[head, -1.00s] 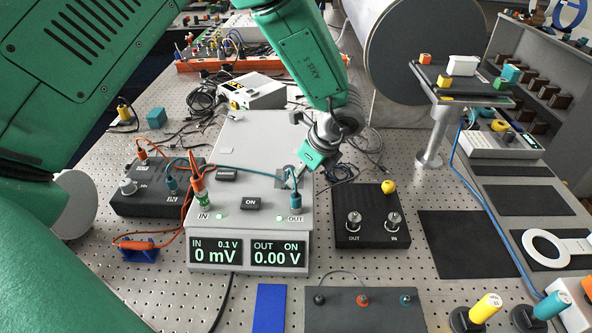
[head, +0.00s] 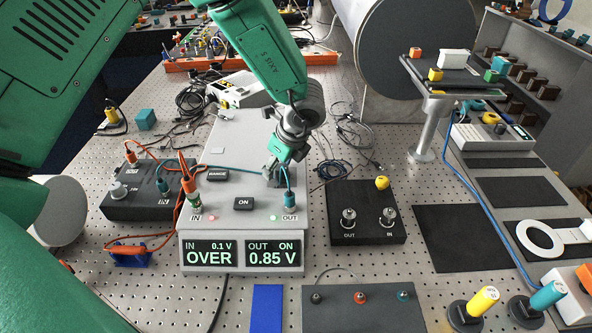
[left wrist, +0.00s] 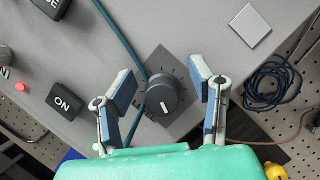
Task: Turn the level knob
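My left gripper (head: 277,172) is over the right rear of the grey instrument box's top, pointing down. In the left wrist view it (left wrist: 168,95) is open, with one finger on each side of a dark round knob (left wrist: 163,92). A gap shows between each finger and the knob. The knob's white mark points toward the bottom of that view, over a dark scale plate (left wrist: 178,62). The gripper mostly hides the knob in the head view. The box's display (head: 243,253) reads IN 0.1 V OVER and OUT ON 0.85 V. My right gripper is not in view.
A teal cable (left wrist: 122,38) runs close beside the knob. The ON button (head: 243,203) and teal OUT plug (head: 290,201) are near the gripper. A black box (head: 365,213) with two connectors stands to the right. Dark mats (head: 455,238) lie farther right.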

